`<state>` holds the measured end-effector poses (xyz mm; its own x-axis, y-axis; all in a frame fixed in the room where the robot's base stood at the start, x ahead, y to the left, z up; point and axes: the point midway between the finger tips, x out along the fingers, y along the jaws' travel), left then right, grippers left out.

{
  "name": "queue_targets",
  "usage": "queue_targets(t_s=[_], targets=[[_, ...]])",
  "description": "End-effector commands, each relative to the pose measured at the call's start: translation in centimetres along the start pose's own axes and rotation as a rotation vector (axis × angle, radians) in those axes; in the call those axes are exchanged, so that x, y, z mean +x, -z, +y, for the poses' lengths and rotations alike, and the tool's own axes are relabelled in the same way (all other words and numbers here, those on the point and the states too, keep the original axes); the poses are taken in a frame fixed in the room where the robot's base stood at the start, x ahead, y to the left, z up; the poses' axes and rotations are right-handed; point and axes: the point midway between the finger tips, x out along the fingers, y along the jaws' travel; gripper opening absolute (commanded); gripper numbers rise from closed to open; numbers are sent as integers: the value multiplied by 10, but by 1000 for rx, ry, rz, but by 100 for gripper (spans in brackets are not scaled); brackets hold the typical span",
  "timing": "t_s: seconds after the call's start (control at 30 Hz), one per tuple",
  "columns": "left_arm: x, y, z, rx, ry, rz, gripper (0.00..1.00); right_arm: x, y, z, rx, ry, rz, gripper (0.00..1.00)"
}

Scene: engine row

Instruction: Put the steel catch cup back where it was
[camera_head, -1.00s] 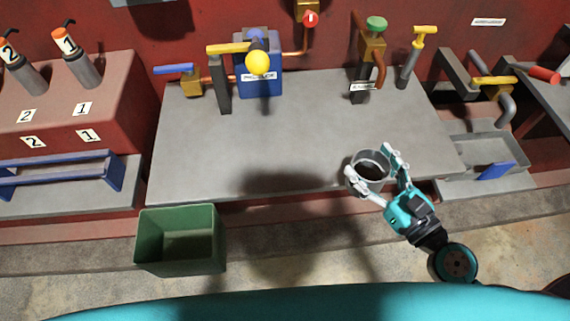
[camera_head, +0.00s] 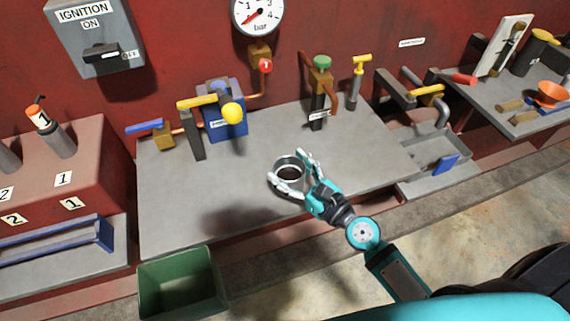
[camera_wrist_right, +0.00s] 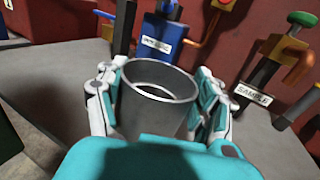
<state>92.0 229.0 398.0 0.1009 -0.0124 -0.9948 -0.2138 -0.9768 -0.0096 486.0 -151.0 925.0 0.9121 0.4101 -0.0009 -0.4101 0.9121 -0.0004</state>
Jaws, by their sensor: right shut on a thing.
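The steel catch cup (camera_head: 289,170) is a small round grey cup with dark contents or a dark inside, seen from above in the head view. My right gripper (camera_head: 292,177) is shut on the cup, with a finger on either side. The cup also shows upright between the fingers in the right wrist view (camera_wrist_right: 160,97). It is over the front part of the grey bench top (camera_head: 340,150); I cannot tell whether it touches the bench. My left gripper is not in view.
A blue pump-like unit (camera_head: 224,122) with a yellow knob stands behind the cup. The green-knobbed sample valve (camera_head: 321,75) stands behind right. A green bin (camera_head: 183,285) is below the front edge. A grey tray (camera_head: 440,150) lies to the right. The bench middle is clear.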

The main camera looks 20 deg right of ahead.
Motion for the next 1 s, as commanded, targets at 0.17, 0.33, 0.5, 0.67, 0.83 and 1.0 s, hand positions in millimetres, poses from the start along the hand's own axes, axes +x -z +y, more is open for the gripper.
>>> queue_targets(t_s=[0.17, 0.33, 0.5, 0.67, 0.83, 1.0], targets=[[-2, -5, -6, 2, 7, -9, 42, 26, 2, -11, -1, -1, -2, 27], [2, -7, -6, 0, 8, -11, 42, 32, 8, -13, 0, -1, 0, 27], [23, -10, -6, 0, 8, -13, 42, 31, 32, -13, 0, -2, 1, 27], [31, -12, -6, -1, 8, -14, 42, 31, 41, -13, -1, -1, 0, 27], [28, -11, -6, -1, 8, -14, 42, 31, 38, -13, 0, 0, 0, 27], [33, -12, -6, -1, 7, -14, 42, 31, 43, -13, 0, 0, 0, 27]])
